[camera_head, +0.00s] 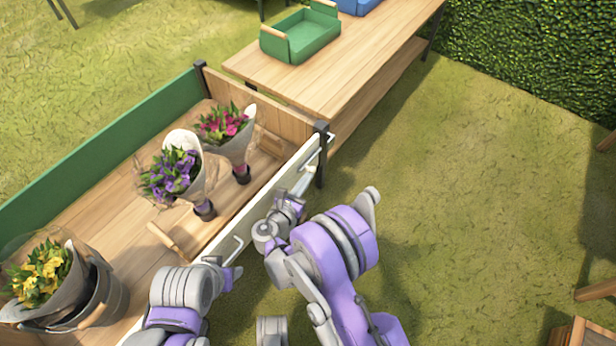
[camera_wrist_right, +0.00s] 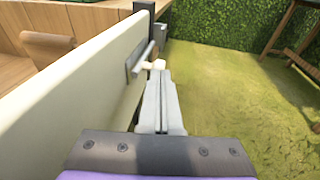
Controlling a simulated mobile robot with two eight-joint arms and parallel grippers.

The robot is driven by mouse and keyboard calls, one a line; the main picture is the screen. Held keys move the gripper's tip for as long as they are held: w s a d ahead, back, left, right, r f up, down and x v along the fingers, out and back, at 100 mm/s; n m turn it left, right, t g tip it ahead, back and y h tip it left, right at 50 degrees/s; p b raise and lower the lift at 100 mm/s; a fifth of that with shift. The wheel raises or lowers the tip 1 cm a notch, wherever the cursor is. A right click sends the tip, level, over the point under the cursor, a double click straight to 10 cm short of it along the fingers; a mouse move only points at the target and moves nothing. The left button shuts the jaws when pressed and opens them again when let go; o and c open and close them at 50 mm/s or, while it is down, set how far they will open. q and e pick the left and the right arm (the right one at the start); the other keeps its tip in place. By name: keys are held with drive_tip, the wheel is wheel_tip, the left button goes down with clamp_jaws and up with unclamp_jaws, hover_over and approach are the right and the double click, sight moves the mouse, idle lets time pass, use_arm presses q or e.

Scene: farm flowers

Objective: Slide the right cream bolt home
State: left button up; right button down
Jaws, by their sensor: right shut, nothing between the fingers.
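The right cream bolt (camera_wrist_right: 154,65) shows in the right wrist view as a pale knob on a dark plate (camera_wrist_right: 137,65). It is fixed to the outer face of the cream panel (camera_wrist_right: 80,75), close to the dark corner post (camera_wrist_right: 143,22). My right gripper (camera_wrist_right: 159,76) is shut and empty, with its tips right at the knob; I cannot tell if they touch it. In the head view my right gripper (camera_head: 294,198) is beside the panel near the post. My left gripper (camera_head: 228,270) is low by the panel's left part, near a pale handle (camera_head: 231,248); its fingers are unclear.
Behind the panel is a wooden bed with a green side (camera_head: 105,165). It holds purple flowers (camera_head: 172,172), pink flowers (camera_head: 222,124) and a bucket (camera_head: 105,295) with yellow flowers. A wooden table (camera_head: 300,85) stands beyond.

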sight(314, 171)
drive_tip(key=shift+w, duration=0.1)
idle(0.3)
drive_tip(key=x, duration=0.3)
drive_tip(key=shift+w+d+r+b, duration=0.25)
drive_tip(key=shift+d+b, duration=0.1)
drive_tip(key=shift+d, duration=0.15)
drive_tip(key=shift+r, duration=0.1)
